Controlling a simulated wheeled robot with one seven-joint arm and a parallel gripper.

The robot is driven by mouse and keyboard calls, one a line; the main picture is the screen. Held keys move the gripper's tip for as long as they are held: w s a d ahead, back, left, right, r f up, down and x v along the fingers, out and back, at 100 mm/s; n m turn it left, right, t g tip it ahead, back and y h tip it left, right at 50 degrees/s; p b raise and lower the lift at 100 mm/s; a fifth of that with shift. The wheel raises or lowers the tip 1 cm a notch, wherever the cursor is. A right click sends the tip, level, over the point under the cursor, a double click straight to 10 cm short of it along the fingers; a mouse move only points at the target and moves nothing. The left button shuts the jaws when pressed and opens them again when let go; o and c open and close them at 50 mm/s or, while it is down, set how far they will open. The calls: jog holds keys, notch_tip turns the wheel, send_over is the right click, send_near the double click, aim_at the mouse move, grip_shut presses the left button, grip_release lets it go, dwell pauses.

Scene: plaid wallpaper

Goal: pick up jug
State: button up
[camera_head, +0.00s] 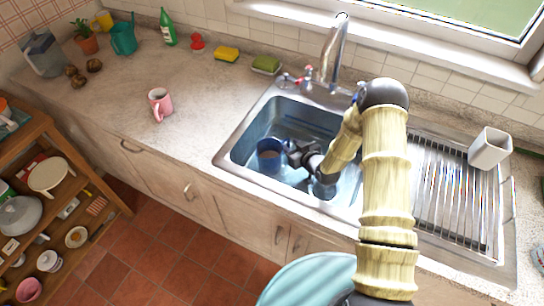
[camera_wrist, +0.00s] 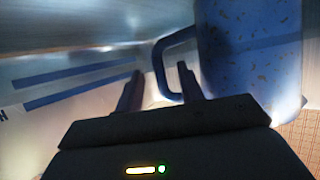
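A blue jug (camera_head: 270,155) stands in the sink, at the left side of the basin. In the wrist view the speckled blue jug (camera_wrist: 250,65) fills the upper right, with its looped handle (camera_wrist: 168,60) towards the left. My gripper (camera_head: 288,147) is down in the sink, just right of the jug. In the wrist view the fingers of my gripper (camera_wrist: 160,84) are apart, and the lower part of the handle shows between them. I cannot tell whether either finger touches it.
The metal sink (camera_head: 232,158) has a tap (camera_head: 335,50) behind it. A drying rack (camera_head: 455,195) with a white cup (camera_head: 489,148) is to the right. The counter between is mostly clear.

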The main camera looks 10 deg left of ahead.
jog(key=shift+c, duration=0.5)
grip_shut()
jog(key=shift+r, duration=0.1)
jog(key=shift+r, duration=0.1)
notch_tip(320, 180, up, 10)
jog(key=b, duration=0.1)
dwell(0.8)
dwell(0.5)
